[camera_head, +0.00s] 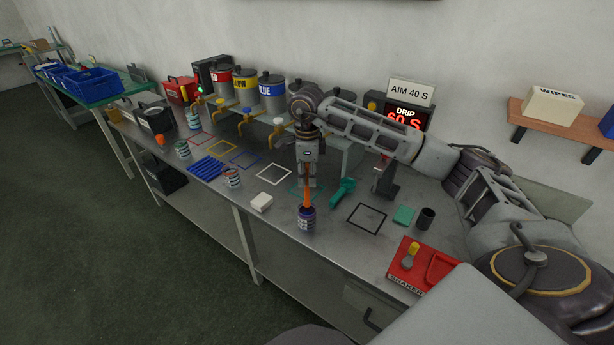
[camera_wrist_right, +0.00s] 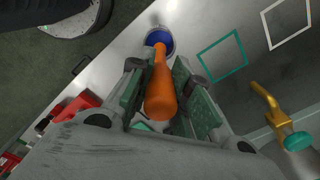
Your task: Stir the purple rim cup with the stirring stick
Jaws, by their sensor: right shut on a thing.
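The purple rim cup (camera_head: 306,222) stands upright near the front edge of the bench in the head view. In the right wrist view its round opening (camera_wrist_right: 158,36) shows blue inside. The orange stirring stick (camera_head: 307,192) points down at the cup, and its lower end is in the cup's mouth. It also shows in the right wrist view (camera_wrist_right: 160,90), between the fingers. My right gripper (camera_head: 308,180) is shut on the stick just above the cup. How deep the tip reaches is hidden. My left gripper is in neither view.
A green-handled tool (camera_head: 341,191) lies right of the cup, and a white block (camera_head: 262,202) lies left of it. A red shaker (camera_head: 420,265) stands at the front right. Several paint drums with taps line the back. Another cup (camera_head: 232,178) stands further left.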

